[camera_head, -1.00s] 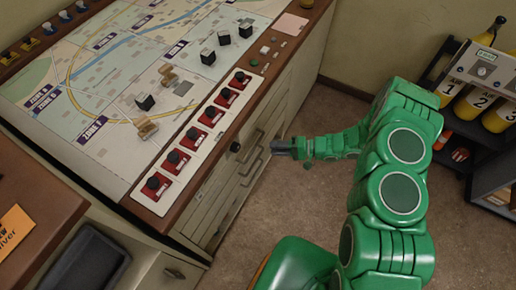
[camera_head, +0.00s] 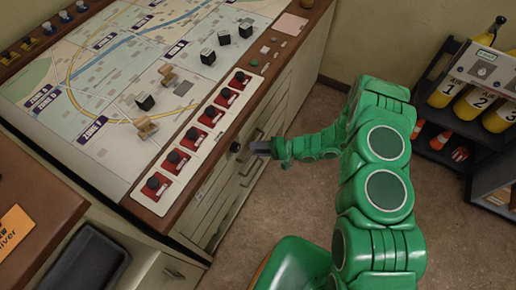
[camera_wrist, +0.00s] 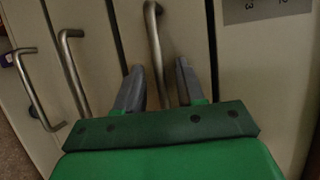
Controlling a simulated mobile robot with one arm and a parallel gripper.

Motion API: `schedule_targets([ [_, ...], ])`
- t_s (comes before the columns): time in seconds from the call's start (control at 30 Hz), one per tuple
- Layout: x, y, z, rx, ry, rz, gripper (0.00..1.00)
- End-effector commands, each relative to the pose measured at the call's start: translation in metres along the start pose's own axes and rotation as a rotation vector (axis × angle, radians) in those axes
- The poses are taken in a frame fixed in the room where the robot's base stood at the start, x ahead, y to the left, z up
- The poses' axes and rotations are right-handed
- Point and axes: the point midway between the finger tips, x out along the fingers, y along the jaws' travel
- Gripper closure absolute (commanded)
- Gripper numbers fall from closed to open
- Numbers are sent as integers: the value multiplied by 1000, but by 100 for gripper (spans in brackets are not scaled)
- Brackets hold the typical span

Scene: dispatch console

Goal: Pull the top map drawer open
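The console's front holds pale drawers with metal bar handles. In the wrist view, turned sideways, several handles stand side by side. The rightmost, farthest from the carpet, looks like the top map drawer's handle (camera_wrist: 153,40). My gripper (camera_wrist: 158,80) is open, with one finger on each side of this handle's near end; I cannot tell whether they touch it. In the head view my gripper (camera_head: 262,147) is at the drawer fronts (camera_head: 228,188), just below the console's edge, and partly hides the handles. The drawers look shut.
The console top (camera_head: 100,75) carries a map, red switches (camera_head: 196,138) and small blocks. A brown desk (camera_head: 30,205) stands at lower left. A shelf with numbered yellow cylinders (camera_head: 472,103) stands at right. The carpet (camera_head: 270,205) beside the drawers is clear.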

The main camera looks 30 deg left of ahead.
Motion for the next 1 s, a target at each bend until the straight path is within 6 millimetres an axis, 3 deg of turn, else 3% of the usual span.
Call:
schedule_targets([
  [0.03, 0, 0, 0, 0, 0, 0, 62],
  [0.3, 0, 0, 0, 0, 0, 0, 100],
  [0.77, -4, 1, 2, 0, 0, 1, 100],
  [1.0, -34, 8, 13, 1, 3, 0, 100],
])
